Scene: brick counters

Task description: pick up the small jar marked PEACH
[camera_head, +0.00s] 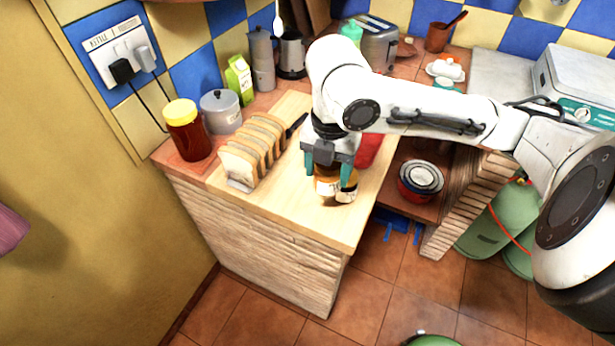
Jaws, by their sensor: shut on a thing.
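My gripper (330,167) points down over the front part of the wooden counter board (290,225). Its teal fingers are shut on a small jar (328,186) with orange-brown contents and a pale label. The label's writing is too small to read. A second small jar (347,192) with dark contents and a pale label stands close beside it on the right, seemingly touching or nearly so. I cannot tell whether the held jar is still resting on the board.
A toast rack with bread slices (254,150) stands left of my gripper. A red object (368,150) is just behind it, partly hidden. A large red jar with a yellow lid (186,130) and a grey canister (221,112) stand at the left. Stacked bowls (420,180) sit on a lower shelf.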

